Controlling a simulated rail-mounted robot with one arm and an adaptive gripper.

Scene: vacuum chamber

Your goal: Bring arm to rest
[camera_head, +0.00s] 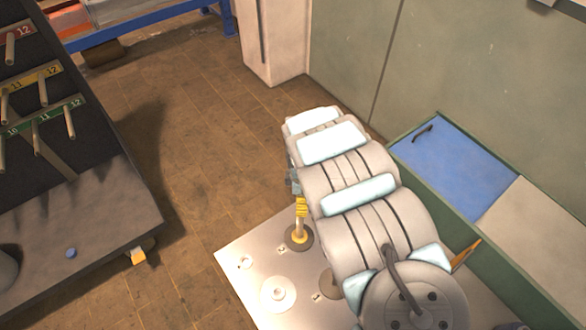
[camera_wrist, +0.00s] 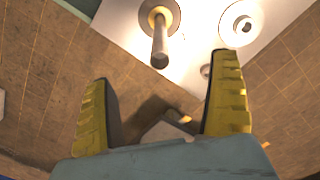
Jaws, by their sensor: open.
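My gripper (camera_wrist: 163,78) shows in the wrist view as two yellow ribbed fingers spread wide apart, with nothing between their tips. In the head view only a yellow part of my gripper (camera_head: 301,207) shows past my arm, above the light metal plate (camera_head: 247,290). A metal peg in a round dark base (camera_head: 299,240) stands on the plate just below it. In the wrist view a peg (camera_wrist: 160,45) stands beyond the fingertips, apart from both fingers. My arm reaches over the plate and hides part of it.
A white ring-shaped fitting (camera_head: 277,294) sits on the plate. On the left is a dark rack (camera_head: 90,200) with numbered labels and several pegs. A green-edged bench with a blue panel (camera_head: 455,165) stands at right. A pale pillar (camera_head: 270,45) stands behind. Brown floor (camera_head: 205,140) between is clear.

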